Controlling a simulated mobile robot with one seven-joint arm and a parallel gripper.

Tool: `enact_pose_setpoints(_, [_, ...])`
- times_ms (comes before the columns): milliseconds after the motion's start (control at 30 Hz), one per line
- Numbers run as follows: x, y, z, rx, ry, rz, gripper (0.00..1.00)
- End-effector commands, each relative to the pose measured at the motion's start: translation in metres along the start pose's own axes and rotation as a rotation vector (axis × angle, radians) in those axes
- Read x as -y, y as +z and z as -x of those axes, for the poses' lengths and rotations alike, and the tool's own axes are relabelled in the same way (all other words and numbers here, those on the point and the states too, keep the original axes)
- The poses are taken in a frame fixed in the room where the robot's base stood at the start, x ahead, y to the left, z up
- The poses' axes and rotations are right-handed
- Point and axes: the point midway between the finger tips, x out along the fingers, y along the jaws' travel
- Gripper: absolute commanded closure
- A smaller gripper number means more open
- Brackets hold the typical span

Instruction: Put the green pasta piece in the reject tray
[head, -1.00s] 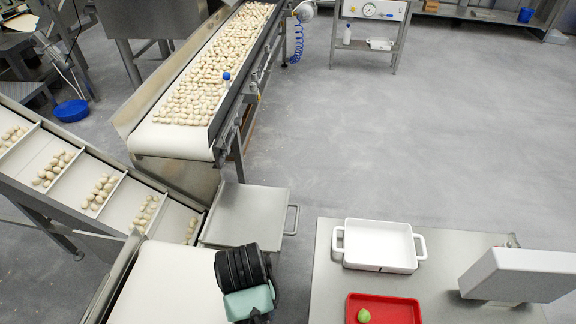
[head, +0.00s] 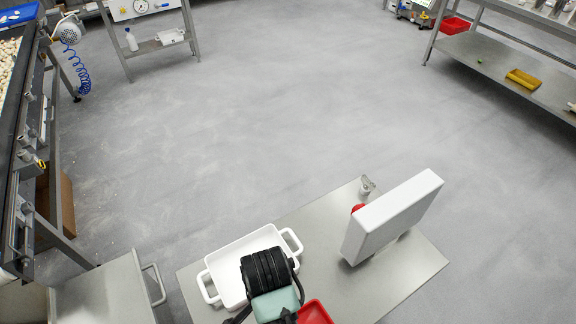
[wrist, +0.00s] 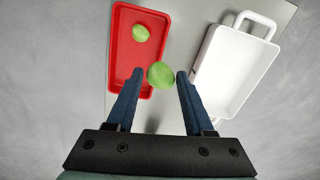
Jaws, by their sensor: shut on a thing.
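My gripper (wrist: 160,74) is shut on a green pasta piece (wrist: 161,76), which sits between its two blue fingertips in the wrist view. The red tray (wrist: 122,72) lies below and beyond the fingers, to the left. A second green piece (wrist: 141,33) lies in its far end. In the head view only a corner of the red tray (head: 314,312) shows at the bottom edge, right of my arm. My fingers and the held piece are hidden there. How high the held piece is above the tray is hard to tell.
A white two-handled dish (head: 219,262) stands left of the red tray in the head view, partly behind my arm; it also shows in the wrist view (wrist: 228,75). A pale upright panel (head: 392,215) stands on the grey table (head: 400,283) at the right.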

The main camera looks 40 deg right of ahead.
Motion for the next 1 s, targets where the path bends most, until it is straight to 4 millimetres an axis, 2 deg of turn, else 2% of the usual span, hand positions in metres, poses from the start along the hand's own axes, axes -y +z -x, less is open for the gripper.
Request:
enact_pose_setpoints(33, [-0.010, -0.013, -0.011, -0.001, 0.002, -0.149, 0.98])
enact_pose_setpoints(200, [-0.036, -0.045, -0.027, -0.011, 0.000, -0.594, 0.98])
enact_pose_setpoints(400, [-0.056, -0.064, -0.036, -0.019, -0.001, -0.879, 0.98])
enact_pose_setpoints(467, [-0.058, -0.066, -0.041, -0.020, 0.000, -0.914, 0.98])
enact_pose_setpoints(733, [-0.060, -0.067, -0.088, -0.020, 0.001, -0.937, 0.98])
enact_pose_setpoints(1000, [-0.060, -0.067, -0.111, -0.020, 0.000, -0.934, 0.98])
